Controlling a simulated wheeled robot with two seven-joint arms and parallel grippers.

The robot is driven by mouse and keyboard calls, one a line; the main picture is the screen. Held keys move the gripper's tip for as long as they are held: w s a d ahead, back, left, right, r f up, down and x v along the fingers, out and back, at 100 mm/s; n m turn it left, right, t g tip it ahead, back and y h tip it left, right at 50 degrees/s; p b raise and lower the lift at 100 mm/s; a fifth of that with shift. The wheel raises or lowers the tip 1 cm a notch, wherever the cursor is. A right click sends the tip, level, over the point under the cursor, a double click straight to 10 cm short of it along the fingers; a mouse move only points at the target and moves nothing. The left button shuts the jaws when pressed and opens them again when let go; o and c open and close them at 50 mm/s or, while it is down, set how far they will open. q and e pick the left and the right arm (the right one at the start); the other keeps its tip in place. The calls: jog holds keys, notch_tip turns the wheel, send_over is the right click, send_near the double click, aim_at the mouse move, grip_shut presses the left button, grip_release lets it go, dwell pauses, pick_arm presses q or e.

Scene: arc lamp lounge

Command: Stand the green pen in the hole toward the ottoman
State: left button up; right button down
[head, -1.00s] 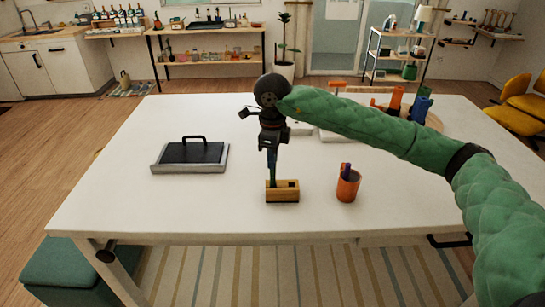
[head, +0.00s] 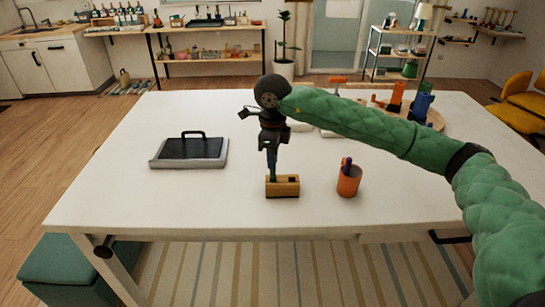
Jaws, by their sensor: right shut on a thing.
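My right gripper (head: 271,148) points down over the wooden block (head: 283,191) and is shut on the green pen (head: 272,173). The pen is thin, dark green and close to upright. Its lower end meets the top of the block at the left part, the side toward the teal ottoman (head: 66,265) at the bottom left. I cannot tell how deep the tip sits in the left hole. The right part of the block's top shows no pen. My left gripper is out of view.
An orange cup (head: 348,183) with a blue-purple pen stands just right of the block. A dark tray with a handle (head: 190,150) lies at the left. Several orange and blue items stand on a round board (head: 436,117) at the back right. The table front is clear.

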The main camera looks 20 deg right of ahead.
jog(key=shift+f+b, duration=0.45)
jog(key=shift+f, duration=0.2)
jog(key=c, duration=1.3)
grip_release()
jog(key=shift+r, duration=0.1)
notch_tip(320, 180, up, 6)
jog(key=shift+r+b, duration=0.1)
jog(key=shift+b, duration=0.9)
jog(key=shift+r, duration=0.75)
